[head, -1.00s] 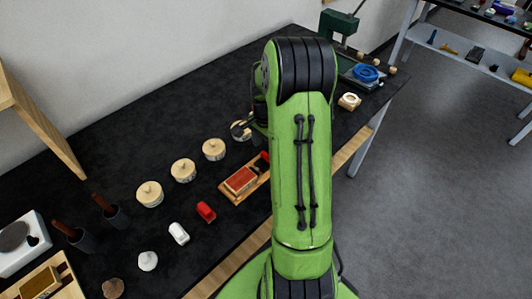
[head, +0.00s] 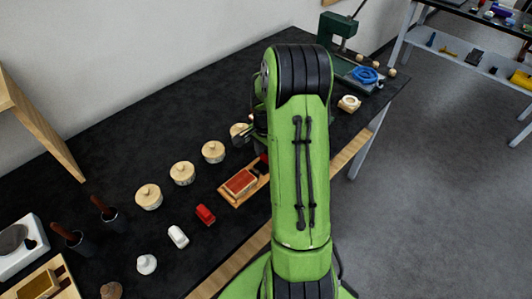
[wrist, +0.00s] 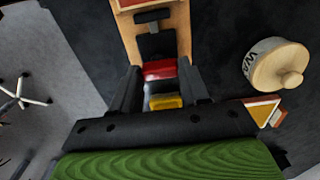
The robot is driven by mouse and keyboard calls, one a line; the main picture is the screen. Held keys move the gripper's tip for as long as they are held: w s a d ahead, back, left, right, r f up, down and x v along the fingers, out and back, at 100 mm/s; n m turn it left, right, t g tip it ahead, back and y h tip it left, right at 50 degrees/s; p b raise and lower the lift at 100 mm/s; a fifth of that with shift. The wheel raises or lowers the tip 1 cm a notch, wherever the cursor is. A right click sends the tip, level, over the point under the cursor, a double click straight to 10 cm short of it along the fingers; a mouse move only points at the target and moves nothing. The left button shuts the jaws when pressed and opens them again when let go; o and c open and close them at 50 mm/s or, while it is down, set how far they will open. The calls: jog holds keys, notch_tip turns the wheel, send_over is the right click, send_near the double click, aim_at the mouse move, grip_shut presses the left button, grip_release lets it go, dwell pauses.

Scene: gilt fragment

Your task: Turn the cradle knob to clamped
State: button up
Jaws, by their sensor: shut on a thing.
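The cradle is a wooden board (head: 226,194) with a red pad, at the middle of the black bench in the head view. Its wooden base (wrist: 183,35) runs between my fingers in the wrist view, with a black T-shaped part on it. My gripper (wrist: 160,88) is at the cradle's end, its black fingers closed on either side of a red piece (wrist: 160,69), which looks like the cradle knob. A yellow piece (wrist: 165,102) sits just nearer, also between the fingers. The knob's marked position cannot be read. My arm hides this end in the head view.
A round lidded pot (wrist: 278,66) stands close right of my gripper, with a triangular sign (wrist: 262,110) nearby. Several more pots (head: 182,173) line the bench.

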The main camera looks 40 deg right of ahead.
jog(key=shift+n, duration=0.3)
jog(key=n, duration=0.3)
jog(key=shift+n, duration=0.3)
jog(key=n, duration=0.4)
jog(key=shift+n, duration=0.3)
jog(key=n, duration=0.4)
jog(key=shift+b, duration=0.4)
jog(key=n, duration=0.4)
jog(key=shift+n, duration=0.6)
jog(key=o, duration=1.1)
jog(key=shift+c, duration=0.2)
jog(key=shift+r, duration=0.1)
